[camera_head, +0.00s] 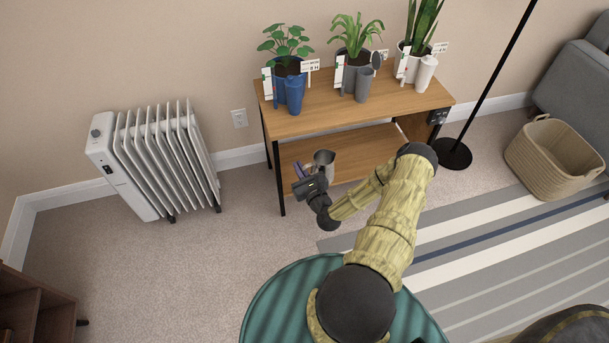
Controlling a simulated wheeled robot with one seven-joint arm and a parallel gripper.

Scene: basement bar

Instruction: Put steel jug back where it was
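A small steel jug (324,160) shows at the front left of the bench's lower shelf (350,146). My gripper (303,174) is right by the jug, at its lower left in the picture. A thin purple piece shows beside the gripper; I cannot tell what it is. The fingers are too small and partly hidden, so I cannot tell if they close on the jug, or if the jug rests on the shelf or is held above it. My arm reaches in from the front and covers part of the shelf's right side.
The wooden bench top (330,108) holds three potted plants, with a blue vessel (294,94), a grey one (363,84) and a white one (426,73), plus several labels. A white radiator (155,160) stands left. A lamp base (452,154) and wicker basket (552,160) stand right.

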